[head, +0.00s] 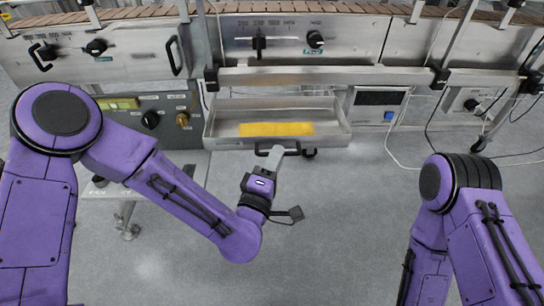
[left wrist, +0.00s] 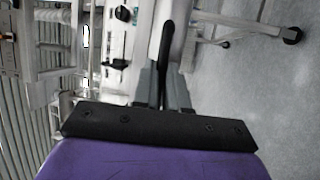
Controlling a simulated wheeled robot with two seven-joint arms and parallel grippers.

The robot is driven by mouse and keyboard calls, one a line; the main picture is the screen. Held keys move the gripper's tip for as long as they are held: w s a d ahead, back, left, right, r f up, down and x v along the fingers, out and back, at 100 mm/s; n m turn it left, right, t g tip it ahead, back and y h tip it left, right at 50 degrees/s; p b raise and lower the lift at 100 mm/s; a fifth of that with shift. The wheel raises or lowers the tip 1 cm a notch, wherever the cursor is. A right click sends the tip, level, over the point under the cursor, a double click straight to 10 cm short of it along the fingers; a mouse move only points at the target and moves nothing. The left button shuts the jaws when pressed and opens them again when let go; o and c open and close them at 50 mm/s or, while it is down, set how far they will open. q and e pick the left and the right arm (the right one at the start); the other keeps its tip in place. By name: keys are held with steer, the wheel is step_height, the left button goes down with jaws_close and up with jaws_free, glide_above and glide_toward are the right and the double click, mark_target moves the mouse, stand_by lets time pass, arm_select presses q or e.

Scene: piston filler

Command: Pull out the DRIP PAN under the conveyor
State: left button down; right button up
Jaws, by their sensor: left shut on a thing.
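The drip pan (head: 222,129) is a shallow grey metal tray with a yellow patch (head: 276,129) on its floor. It sticks out from under the conveyor (head: 350,75) in the middle of the head view. A black handle (head: 262,149) is on its front. My left gripper (head: 275,153) is at this handle and shut on it. In the left wrist view the fingers (left wrist: 162,88) close around the black handle (left wrist: 167,50). The pan's back end is hidden under the conveyor frame. My right gripper is out of view; only my right arm shows at the lower right.
A control panel with knobs (head: 150,119) stands left of the pan. A box with a dark display (head: 378,98) is to its right. Cables hang at the right. The grey floor (head: 330,220) in front of the pan is clear apart from my arms.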

arm_select(q)
steer(key=c, duration=1.2)
jaws_free()
steer(key=shift+v, duration=5.3)
